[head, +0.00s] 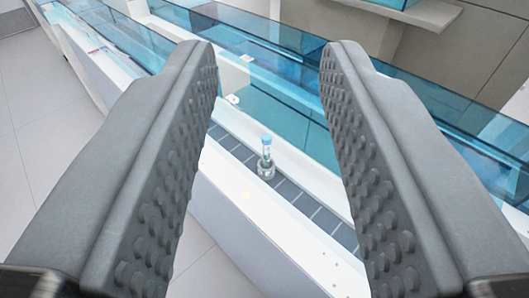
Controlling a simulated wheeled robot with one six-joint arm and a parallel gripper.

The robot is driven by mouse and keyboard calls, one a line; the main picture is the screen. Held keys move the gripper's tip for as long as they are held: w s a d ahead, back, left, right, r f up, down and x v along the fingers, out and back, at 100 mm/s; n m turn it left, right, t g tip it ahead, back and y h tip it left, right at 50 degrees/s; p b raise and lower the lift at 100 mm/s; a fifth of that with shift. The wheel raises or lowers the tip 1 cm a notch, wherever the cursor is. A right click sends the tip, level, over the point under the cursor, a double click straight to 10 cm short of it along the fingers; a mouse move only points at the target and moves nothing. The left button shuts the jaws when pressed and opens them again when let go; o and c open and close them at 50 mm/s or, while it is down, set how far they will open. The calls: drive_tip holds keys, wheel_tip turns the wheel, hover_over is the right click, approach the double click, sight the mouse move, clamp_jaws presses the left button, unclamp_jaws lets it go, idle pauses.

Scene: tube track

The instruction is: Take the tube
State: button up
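The tube (267,149) stands upright with a light blue cap. Its lower end sits in a small grey round holder (266,170) on the dark segmented track (300,198). My gripper (263,62) is open, with its two grey studded fingers wide apart. The tube shows in the gap between the fingers, farther off and below them. Nothing is between the fingertips, and they do not touch the tube.
White rails (270,225) edge the track on both sides. Blue transparent panels (285,125) stand along its far side. A pale shelf (415,14) juts out at the upper right. Tiled floor (45,135) lies at the left.

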idle(0.3)
drive_tip(key=shift+o, duration=1.3)
drive_tip(key=shift+w, duration=0.15)
drive_tip(key=n+g, duration=0.8)
drive_tip(key=g, duration=0.9)
hover_over(266, 136)
wheel_tip(266, 136, down, 13)
drive_tip(key=f, duration=1.2)
drive_tip(key=shift+w+d+f, duration=0.1)
drive_tip(key=shift+w+d, duration=0.05)
drive_tip(key=shift+d, duration=0.2)
drive_tip(key=shift+a+f, duration=0.15)
drive_tip(key=shift+f, duration=1.25)
drive_tip(key=shift+a+f, duration=0.15)
drive_tip(key=shift+f, duration=1.2)
drive_tip(key=shift+c, duration=0.2)
drive_tip(key=c, duration=0.8)
